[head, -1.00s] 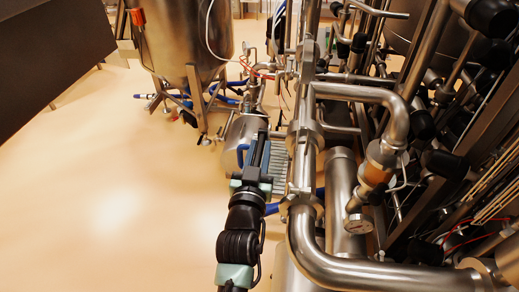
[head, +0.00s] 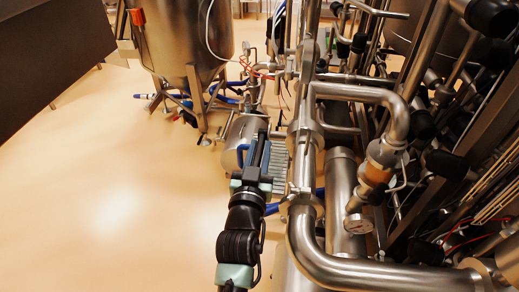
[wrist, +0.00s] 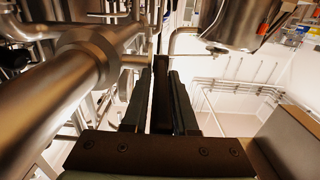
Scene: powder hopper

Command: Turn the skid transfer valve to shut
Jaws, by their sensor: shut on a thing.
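My gripper (head: 263,137) reaches forward, left of the vertical steel pipe, in the head view. In the wrist view my gripper (wrist: 162,75) has its two dark fingers closed on a narrow dark bar (wrist: 161,100) running lengthwise between them. The bar looks like the handle of the skid transfer valve, but its blue colour or label cannot be made out. The valve body is not clearly visible. In the head view the fingers and wrist hide the grip itself. Blue handle parts show beside the fingers (head: 243,155) and by the pipe clamp (head: 272,208).
A steel tank (head: 185,40) on legs stands at the back left. A dark cabinet (head: 50,45) is at the far left. The floor (head: 110,170) between is clear.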

